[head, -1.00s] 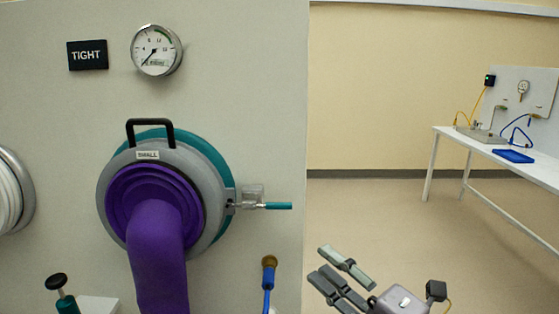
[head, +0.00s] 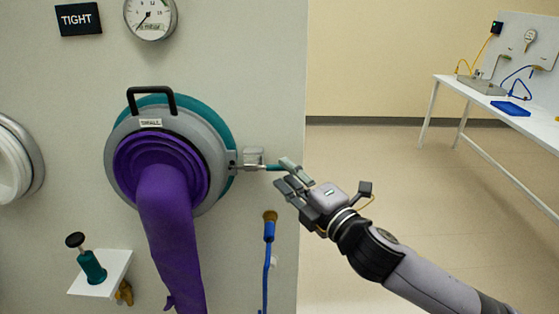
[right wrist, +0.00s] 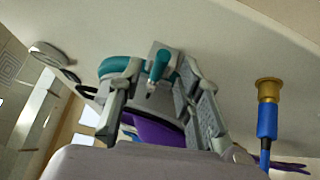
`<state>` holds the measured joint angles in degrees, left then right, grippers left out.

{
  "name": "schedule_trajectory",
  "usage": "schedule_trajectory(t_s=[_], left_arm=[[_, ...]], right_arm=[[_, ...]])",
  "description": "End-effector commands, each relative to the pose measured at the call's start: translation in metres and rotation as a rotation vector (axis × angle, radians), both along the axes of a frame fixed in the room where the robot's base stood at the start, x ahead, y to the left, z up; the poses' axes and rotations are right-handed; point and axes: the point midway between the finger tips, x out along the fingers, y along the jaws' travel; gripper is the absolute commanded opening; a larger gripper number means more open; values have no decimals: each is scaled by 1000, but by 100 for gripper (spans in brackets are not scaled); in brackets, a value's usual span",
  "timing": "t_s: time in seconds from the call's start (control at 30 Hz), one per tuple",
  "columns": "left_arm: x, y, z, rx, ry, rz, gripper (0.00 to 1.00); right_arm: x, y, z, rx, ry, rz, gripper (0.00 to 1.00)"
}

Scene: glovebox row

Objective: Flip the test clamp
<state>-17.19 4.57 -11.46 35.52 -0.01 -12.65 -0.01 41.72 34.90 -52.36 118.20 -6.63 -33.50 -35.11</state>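The test clamp (head: 252,157) is a small metal toggle clamp at the right side of the round glove port ring. Its teal handle (head: 273,168) points right, roughly level in the head view. My right gripper (head: 282,174) is at the handle's end, with a finger above it and a finger below. In the right wrist view, the teal handle (right wrist: 159,65) shows between the two spread fingers (right wrist: 160,95), with gaps on both sides. I cannot tell whether a finger touches it. My left gripper is out of view.
A purple glove (head: 170,200) hangs from the port. A blue hose with a brass end (head: 269,230) is on the panel just below my right gripper. A teal hand pump (head: 91,265) stands on a small shelf at lower left. The floor right of the panel is clear.

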Motion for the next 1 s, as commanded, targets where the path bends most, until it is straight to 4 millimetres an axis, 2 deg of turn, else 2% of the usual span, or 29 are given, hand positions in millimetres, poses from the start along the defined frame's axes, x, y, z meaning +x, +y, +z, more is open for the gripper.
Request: schedule_trajectory(t_s=[0.1, 0.23, 0.6, 1.0], left_arm=[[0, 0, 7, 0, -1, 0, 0], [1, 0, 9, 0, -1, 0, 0], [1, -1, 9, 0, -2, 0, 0], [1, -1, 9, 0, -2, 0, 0]], right_arm=[[15, 11, 3, 0, 0, 0, 32], [25, 18, 3, 0, 0, 0, 32], [29, 21, 2, 0, 0, 0, 32], [29, 20, 2, 0, 0, 0, 6]])
